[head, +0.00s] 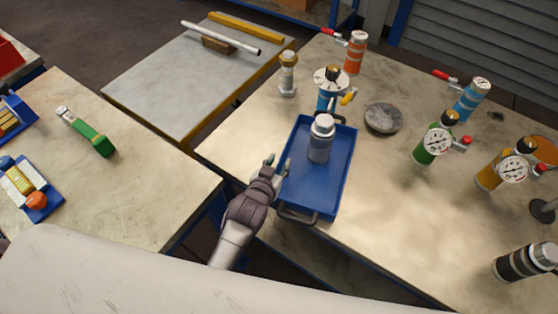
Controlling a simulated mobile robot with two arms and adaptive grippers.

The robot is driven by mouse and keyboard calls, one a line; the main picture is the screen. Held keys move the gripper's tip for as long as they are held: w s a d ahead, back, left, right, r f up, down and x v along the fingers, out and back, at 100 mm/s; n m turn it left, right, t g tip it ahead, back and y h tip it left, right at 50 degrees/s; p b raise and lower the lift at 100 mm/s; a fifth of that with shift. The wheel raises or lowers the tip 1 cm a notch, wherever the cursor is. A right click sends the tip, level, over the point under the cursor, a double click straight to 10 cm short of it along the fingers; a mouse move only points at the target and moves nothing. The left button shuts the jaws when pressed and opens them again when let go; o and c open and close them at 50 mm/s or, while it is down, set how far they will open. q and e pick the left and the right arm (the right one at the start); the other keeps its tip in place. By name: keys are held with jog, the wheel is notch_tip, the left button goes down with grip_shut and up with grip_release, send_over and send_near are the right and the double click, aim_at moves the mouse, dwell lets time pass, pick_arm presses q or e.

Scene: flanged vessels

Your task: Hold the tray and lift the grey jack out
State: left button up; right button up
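The blue tray (334,190) lies on the right-hand table, near its front-left edge, with a dark handle at its near end and another at its far end. The grey jack (320,145), a grey cylinder with a lighter cap, stands upright in the tray toward its far half. My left gripper (278,164) is at the tray's left long rim, with its two fingertips apart. One fingertip is at or just over the rim; I cannot tell whether it touches. Nothing shows held between the fingers. My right gripper is not in view.
A blue gauge vessel (325,100) stands close behind the tray, with a pale flanged post (288,75) to its left. A round grey disc (383,118) lies right of the tray. Green (432,147) and orange (490,175) gauge vessels stand farther right.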

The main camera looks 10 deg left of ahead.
pick_arm(q)
jog(key=shift+w+d+f, duration=0.1)
jog(key=shift+w+f, duration=0.1)
jog(key=shift+w, duration=0.25)
grip_shut()
